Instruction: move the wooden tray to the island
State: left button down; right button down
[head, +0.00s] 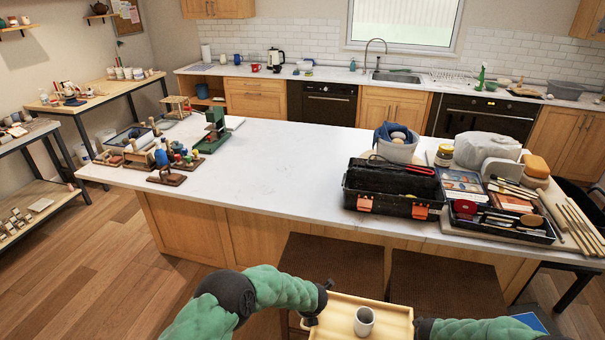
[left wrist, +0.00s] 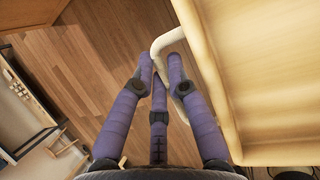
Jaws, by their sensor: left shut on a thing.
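In the left wrist view the tray (left wrist: 270,75) fills the right side. My left gripper (head: 316,316) is at the tray's left edge; in the left wrist view its purple fingers (left wrist: 161,70) are shut on a pale looped handle of the tray. My right gripper (head: 420,328) is at the tray's right edge, its fingers hidden. The island (head: 290,165) has a white top, bare in the middle.
A black toolbox (head: 392,188) and a tray of tools (head: 500,222) crowd the island's right side. Small wooden stands and a green press (head: 214,131) are on its left. Two brown stools (head: 330,262) stand between the tray and the island.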

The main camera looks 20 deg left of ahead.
aim_at(262, 182)
jog(key=j, duration=1.5)
jog(key=i+j, duration=0.15)
jog(key=j, duration=1.35)
